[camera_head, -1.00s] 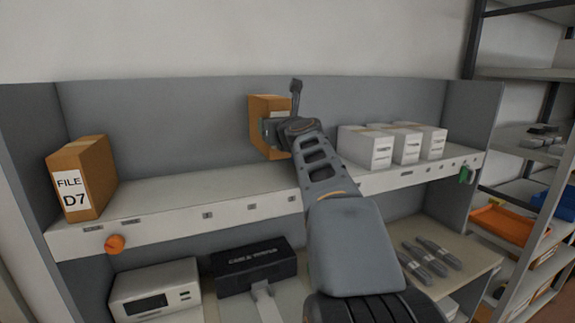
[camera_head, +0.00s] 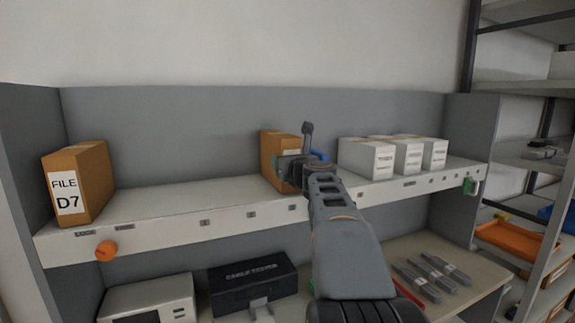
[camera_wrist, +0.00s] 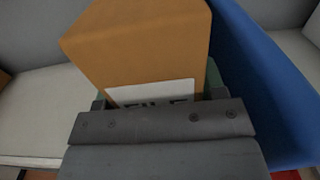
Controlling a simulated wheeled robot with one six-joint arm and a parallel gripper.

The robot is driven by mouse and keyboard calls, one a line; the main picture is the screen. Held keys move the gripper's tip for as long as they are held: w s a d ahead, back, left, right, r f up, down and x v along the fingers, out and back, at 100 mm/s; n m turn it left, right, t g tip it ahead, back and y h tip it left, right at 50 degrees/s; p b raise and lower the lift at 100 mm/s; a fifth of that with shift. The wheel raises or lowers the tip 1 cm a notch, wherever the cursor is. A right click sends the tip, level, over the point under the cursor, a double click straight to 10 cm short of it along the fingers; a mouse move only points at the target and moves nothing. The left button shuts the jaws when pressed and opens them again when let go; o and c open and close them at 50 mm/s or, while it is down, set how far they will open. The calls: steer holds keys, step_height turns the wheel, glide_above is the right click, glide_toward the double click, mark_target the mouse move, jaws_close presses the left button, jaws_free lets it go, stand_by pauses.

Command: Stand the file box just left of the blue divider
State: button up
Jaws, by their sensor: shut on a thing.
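My gripper (camera_head: 300,172) is shut on an orange-brown file box (camera_head: 271,150). In the wrist view the box (camera_wrist: 140,42) is upright between the jaws, with part of a white label reading "FILE" above the gripper body (camera_wrist: 155,120). The blue divider (camera_wrist: 250,80) is immediately right of the box in the wrist view; I cannot tell whether they touch. In the head view only a small blue piece of the divider (camera_head: 319,155) shows behind my gripper. The box's lower edge is partly hidden, so contact with the shelf is unclear.
Another file box, labelled D7 (camera_head: 80,182), stands at the left end of the shelf (camera_head: 160,215). Several white toner boxes (camera_head: 368,159) stand to the right of the divider. Bare shelf lies between the two file boxes.

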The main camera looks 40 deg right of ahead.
steer(key=o, duration=1.4)
steer(key=shift+c, duration=0.2)
steer(key=shift+s, duration=0.1)
